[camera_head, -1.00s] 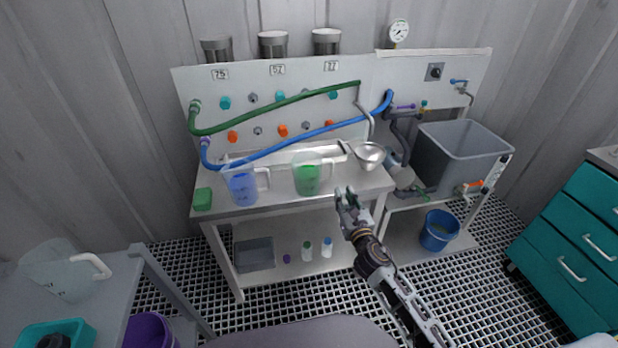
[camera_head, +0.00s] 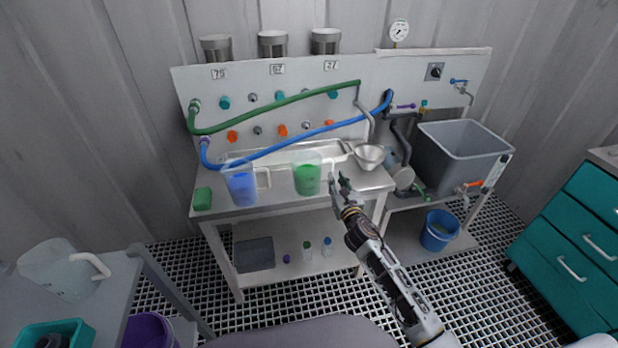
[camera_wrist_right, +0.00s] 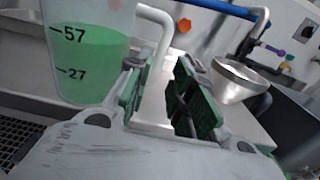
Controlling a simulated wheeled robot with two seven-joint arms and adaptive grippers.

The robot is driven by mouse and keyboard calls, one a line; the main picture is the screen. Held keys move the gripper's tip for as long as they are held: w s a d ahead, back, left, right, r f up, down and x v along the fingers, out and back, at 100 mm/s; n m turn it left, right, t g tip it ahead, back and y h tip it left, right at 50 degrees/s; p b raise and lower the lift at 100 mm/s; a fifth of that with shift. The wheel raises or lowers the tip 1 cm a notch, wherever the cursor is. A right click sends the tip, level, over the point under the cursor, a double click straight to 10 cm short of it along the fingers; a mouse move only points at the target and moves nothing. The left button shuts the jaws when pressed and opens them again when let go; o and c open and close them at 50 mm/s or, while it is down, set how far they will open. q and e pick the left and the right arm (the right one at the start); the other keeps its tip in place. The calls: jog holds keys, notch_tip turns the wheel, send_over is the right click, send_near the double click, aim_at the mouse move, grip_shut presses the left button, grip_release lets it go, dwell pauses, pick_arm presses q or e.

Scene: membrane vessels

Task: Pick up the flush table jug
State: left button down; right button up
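A clear jug with green liquid (camera_head: 307,180) stands upright on the steel workbench, its handle on the right. A similar jug with blue liquid (camera_head: 241,186) stands to its left. A third, pale jug (camera_head: 62,270) with a white handle stands on the grey table at lower left. My right gripper (camera_head: 340,183) is at the handle of the green-liquid jug. In the right wrist view, that jug (camera_wrist_right: 88,62) is at left, and its white handle (camera_wrist_right: 154,75) shows between the open fingers, with no clear grip. My left gripper is not in view.
A steel funnel bowl (camera_head: 369,156) is close to the right of my right gripper. A green block (camera_head: 202,198) lies at the bench's left end. A blue hose (camera_head: 270,152) runs behind the jugs. A grey tank (camera_head: 462,155) stands at right.

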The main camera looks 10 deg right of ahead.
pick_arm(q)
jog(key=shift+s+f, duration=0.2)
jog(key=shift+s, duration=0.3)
pick_arm(e)
jog(key=shift+w, duration=0.1)
jog(key=shift+w, duration=0.1)
